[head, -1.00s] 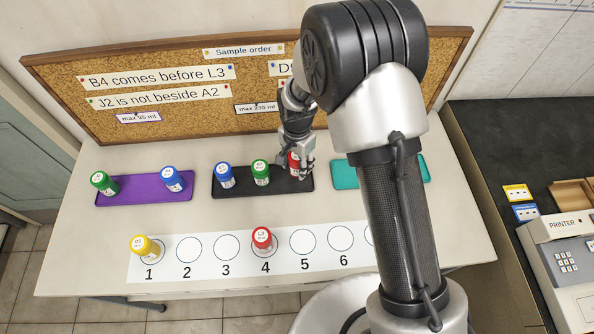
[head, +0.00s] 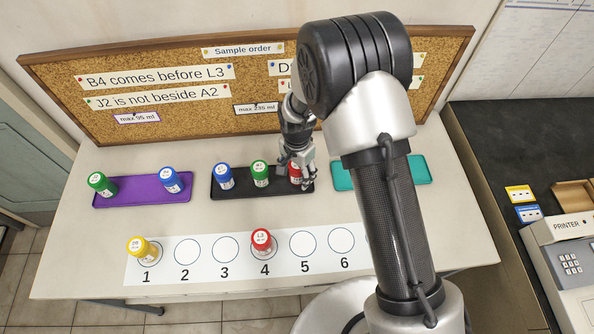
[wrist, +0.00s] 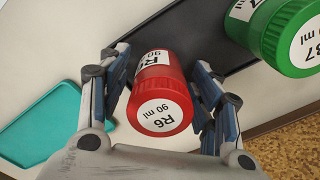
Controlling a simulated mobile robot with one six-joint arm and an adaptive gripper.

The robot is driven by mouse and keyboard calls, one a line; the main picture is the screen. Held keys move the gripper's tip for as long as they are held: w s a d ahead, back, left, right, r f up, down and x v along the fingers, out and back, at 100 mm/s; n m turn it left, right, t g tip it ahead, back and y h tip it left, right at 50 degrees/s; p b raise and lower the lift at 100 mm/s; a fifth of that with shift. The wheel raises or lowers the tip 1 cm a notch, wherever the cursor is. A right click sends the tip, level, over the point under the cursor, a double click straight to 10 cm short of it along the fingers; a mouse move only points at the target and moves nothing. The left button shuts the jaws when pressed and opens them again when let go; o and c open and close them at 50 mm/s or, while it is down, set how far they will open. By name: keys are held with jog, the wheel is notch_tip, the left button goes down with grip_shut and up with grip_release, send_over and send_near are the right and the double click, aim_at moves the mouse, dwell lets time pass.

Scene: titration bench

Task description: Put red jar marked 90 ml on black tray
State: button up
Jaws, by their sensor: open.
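The red jar (wrist: 160,98) stands between my gripper's fingers in the wrist view; its cap label reads R6, 90 ml. In the head view the red jar (head: 295,172) is at the right end of the black tray (head: 240,191), partly hidden by my gripper. My gripper (head: 302,178) is open, with its fingers on either side of the jar; in the wrist view small gaps show beside it. A blue jar (head: 224,176) and a green jar (head: 260,173) stand on the same tray to the left.
A purple tray (head: 140,190) holds a green jar (head: 101,184) and a blue jar (head: 171,180). A teal tray (head: 400,170) lies right, partly behind my arm. A yellow jar (head: 144,249) and another red jar (head: 263,243), marked L3, stand on numbered circles in front.

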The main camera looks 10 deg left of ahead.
notch_tip(320, 180, up, 12)
jog(key=p, duration=0.3)
jog(key=shift+r+p, duration=0.2)
jog(key=shift+p, duration=0.15)
jog(key=shift+d+r, duration=0.1)
jog(key=shift+r, duration=0.05)
jog(key=s+d+r+n+t, duration=0.1)
jog(key=s+d+r, duration=0.2)
jog(key=d+r, duration=0.5)
jog(key=s+d+r+n+t, duration=0.1)
jog(key=s+d+r+n, duration=0.3)
jog(key=r, duration=0.8)
jog(key=s+d+r+t, duration=0.1)
jog(key=s+d+r, duration=0.1)
jog(key=s+d, duration=0.3)
jog(key=s+d+r+n+t, duration=0.1)
jog(key=s+d+r, duration=0.2)
jog(key=s, duration=0.7)
jog(key=shift+d+r+t, duration=0.2)
jog(key=shift+d+t, duration=0.1)
jog(key=shift+d, duration=0.75)
